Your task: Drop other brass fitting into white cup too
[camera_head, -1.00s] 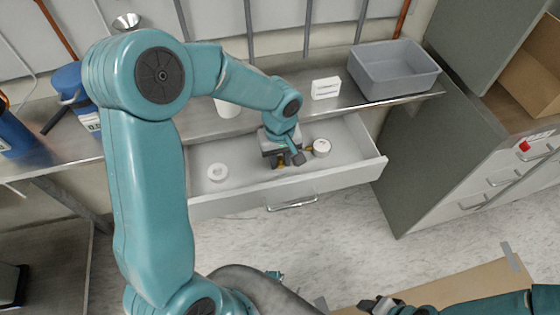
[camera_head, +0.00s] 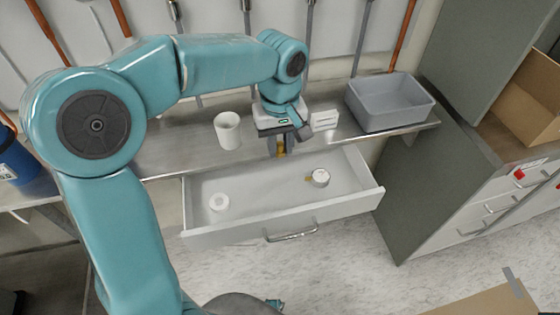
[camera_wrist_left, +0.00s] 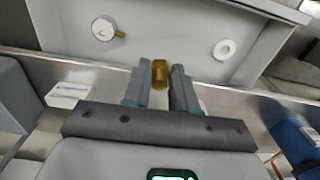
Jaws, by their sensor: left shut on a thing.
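A brass fitting (camera_wrist_left: 160,74) is held between the fingers of my left gripper (camera_wrist_left: 159,92). In the head view the left gripper (camera_head: 280,146) is above the back edge of the open drawer, with the fitting (camera_head: 281,147) hanging below it. The white cup (camera_head: 228,130) stands upright on the steel bench, to the left of the gripper and apart from it. The inside of the cup is hidden. My right gripper does not show now.
The open drawer (camera_head: 255,222) holds a white ring (camera_head: 219,202) and a round gauge (camera_head: 320,178) with a small brass stem. A white box (camera_head: 324,120) and a grey bin (camera_head: 362,113) stand on the bench to the right. Tools hang on the wall behind.

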